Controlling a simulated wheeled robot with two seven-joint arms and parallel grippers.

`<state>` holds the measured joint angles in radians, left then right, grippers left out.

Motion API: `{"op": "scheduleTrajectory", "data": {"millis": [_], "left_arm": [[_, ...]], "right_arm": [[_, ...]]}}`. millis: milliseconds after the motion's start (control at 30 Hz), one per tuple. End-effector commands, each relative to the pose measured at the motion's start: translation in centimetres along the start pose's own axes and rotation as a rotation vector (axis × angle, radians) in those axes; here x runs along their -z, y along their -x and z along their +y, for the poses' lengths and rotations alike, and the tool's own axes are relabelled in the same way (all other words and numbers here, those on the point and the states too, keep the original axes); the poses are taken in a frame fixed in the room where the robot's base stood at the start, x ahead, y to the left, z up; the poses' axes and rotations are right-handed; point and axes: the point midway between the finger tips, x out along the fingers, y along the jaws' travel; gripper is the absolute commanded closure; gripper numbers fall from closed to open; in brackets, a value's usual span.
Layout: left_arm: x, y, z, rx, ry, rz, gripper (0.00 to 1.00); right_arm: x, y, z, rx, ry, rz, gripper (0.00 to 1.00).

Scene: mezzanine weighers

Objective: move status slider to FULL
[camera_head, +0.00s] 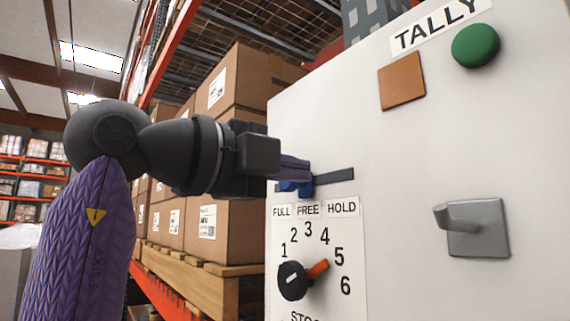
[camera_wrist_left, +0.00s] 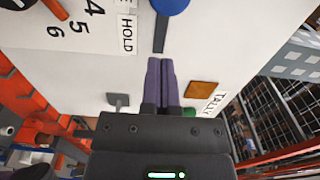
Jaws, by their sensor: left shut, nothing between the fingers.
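The status slider's blue knob (camera_head: 305,187) sits on its dark horizontal track (camera_head: 338,176), above the FREE label (camera_head: 308,209). The FULL label (camera_head: 282,211) is to its left and the HOLD label (camera_head: 342,207) to its right. My left gripper (camera_head: 307,168) is shut and empty, its purple fingers just above the knob in the head view and partly covering the track. In the left wrist view the left gripper's fingertips (camera_wrist_left: 160,62) point toward the track (camera_wrist_left: 160,33), with the blue knob (camera_wrist_left: 171,5) beyond them. I cannot tell whether they touch anything. My right gripper is not in view.
The white panel (camera_head: 400,150) also carries a rotary dial (camera_head: 293,281) below the slider, an orange square (camera_head: 402,81), a green button (camera_head: 475,45) and a grey hook (camera_head: 477,228). Stacked cartons (camera_head: 237,232) stand on a rack behind its left edge.

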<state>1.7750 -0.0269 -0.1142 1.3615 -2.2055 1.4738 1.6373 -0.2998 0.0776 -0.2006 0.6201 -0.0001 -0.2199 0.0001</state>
Motion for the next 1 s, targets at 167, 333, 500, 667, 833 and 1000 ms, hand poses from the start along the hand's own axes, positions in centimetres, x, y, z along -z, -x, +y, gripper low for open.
{"op": "scheduleTrajectory", "data": {"millis": [167,333,500,667,833,1000], "left_arm": [[0.0,-0.5,-0.1,-0.001,0.000,0.000,1.00],[0.0,-1.1,-0.1,0.000,0.000,0.001,1.00],[0.0,-1.6,0.0,-0.001,0.000,0.001,1.00],[0.0,-2.0,-0.1,0.000,0.000,0.001,1.00],[0.0,-2.6,-0.1,-0.001,0.000,0.000,1.00],[0.0,-3.1,-0.1,-0.001,0.000,0.000,1.00]], "right_arm": [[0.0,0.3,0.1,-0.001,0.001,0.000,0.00],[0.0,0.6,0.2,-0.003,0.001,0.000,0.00],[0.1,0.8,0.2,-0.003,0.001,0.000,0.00],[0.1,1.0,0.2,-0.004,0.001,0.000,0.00],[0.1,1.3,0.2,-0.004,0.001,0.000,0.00],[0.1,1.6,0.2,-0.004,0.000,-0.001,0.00]]}}
